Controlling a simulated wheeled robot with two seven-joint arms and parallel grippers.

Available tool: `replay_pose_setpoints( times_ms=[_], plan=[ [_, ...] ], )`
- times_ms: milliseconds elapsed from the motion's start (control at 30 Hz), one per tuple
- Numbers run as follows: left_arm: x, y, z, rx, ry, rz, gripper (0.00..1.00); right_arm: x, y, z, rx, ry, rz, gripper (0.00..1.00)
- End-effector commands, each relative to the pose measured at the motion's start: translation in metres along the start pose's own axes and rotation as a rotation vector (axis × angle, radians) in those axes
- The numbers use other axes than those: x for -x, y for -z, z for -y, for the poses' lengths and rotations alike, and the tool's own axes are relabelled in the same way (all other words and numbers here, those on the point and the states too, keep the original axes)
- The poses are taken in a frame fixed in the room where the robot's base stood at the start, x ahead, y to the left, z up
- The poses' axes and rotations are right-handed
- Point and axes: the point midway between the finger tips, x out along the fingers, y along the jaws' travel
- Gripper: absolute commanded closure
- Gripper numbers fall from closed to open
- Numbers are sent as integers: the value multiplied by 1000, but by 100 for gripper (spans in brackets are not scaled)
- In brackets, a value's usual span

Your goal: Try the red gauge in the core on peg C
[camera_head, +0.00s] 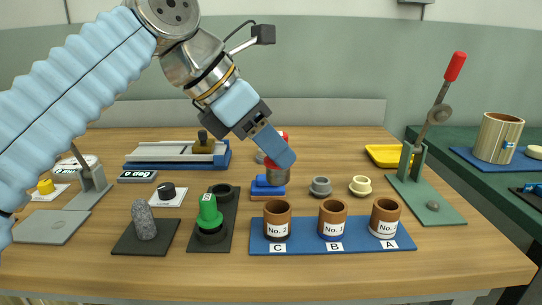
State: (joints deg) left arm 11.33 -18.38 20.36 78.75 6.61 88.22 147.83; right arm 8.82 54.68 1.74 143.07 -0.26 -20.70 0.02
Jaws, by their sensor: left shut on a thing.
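My left gripper (283,156) comes down from the upper left and is shut on the red gauge (283,134). Its red top shows just above the fingers, which hide its middle. A grey-brown cylinder (277,175) shows below the fingers, close to a small blue and orange stand (268,190); I cannot tell whether they touch. A blue board (332,248) at the front carries three brown cores in a row, labelled C, B and A from left to right. The core on peg C (277,226) stands upright, marked "No. 2". The peg inside is hidden. My right gripper is not in view.
A green gauge (208,214) and a rough grey cone (143,220) stand on dark plates left of the board. A grey ring (320,186) and a cream ring (360,185) lie behind it. A red-handled lever press (436,110) stands right. The front table strip is clear.

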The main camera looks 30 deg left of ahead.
Motion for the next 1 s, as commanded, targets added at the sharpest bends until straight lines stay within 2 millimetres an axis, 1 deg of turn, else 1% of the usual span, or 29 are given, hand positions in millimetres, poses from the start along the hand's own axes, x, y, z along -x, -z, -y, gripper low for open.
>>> replay_pose_setpoints(
  times_ms=[133,567,767,1000],
  plan=[
    [3,-2,0,1,1,-1,85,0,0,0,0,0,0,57],
    [3,-2,0,0,0,0,85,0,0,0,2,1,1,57],
    [-6,5,0,-4,1,0,85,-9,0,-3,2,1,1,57],
    [-26,22,0,-13,6,-1,85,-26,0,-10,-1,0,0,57]
  ],
)
